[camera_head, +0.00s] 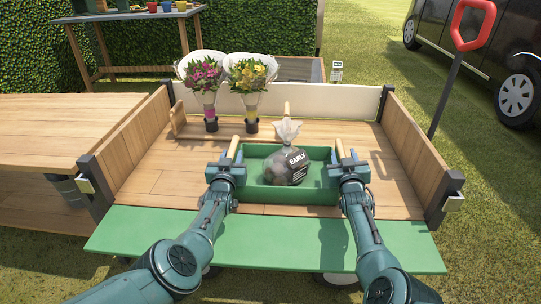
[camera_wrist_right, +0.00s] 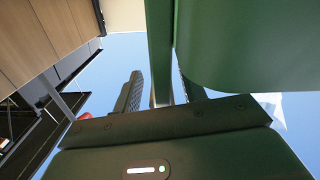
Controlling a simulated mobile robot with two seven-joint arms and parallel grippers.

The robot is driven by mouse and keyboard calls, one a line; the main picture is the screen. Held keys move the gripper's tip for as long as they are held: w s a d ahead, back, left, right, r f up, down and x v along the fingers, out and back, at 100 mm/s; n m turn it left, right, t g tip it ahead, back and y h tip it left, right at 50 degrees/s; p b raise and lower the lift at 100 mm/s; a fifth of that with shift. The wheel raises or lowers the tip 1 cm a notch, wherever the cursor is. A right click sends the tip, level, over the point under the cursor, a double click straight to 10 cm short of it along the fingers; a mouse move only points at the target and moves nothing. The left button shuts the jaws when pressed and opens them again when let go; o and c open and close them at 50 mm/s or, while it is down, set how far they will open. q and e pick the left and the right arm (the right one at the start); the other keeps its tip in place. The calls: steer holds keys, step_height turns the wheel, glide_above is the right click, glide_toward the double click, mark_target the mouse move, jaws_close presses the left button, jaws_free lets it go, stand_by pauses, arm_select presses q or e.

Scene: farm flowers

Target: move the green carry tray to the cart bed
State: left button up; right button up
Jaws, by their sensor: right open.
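The green carry tray (camera_head: 290,196) is over the wooden floor of the cart bed (camera_head: 160,180), behind the green front flap. A dark bag marked EARLY (camera_head: 285,168) sits in it. My left gripper (camera_head: 233,158) is at the tray's left end; whether its jaws are open or shut is hidden. My right gripper (camera_head: 345,160) is at the right end, with its jaws open. In the right wrist view, green tray surfaces (camera_wrist_right: 255,45) fill the upper right, close to the gripper's dark finger (camera_wrist_right: 130,95). I cannot tell whether the tray touches the bed floor.
Two wrapped bouquets, one pink (camera_head: 205,82) and one yellow (camera_head: 250,78), stand at the bed's back left. Wooden side boards (camera_head: 410,135) and a pale back board (camera_head: 330,101) enclose the bed. A wooden table (camera_head: 60,125) is at left. A red-handled tool (camera_head: 472,22) stands at right.

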arm_select(q)
steer(key=shift+r, duration=0.1)
step_height(320, 180, up, 6)
steer(key=shift+a+r, duration=0.15)
steer(key=shift+r, duration=1.75)
arm_select(e)
step_height(320, 180, up, 10)
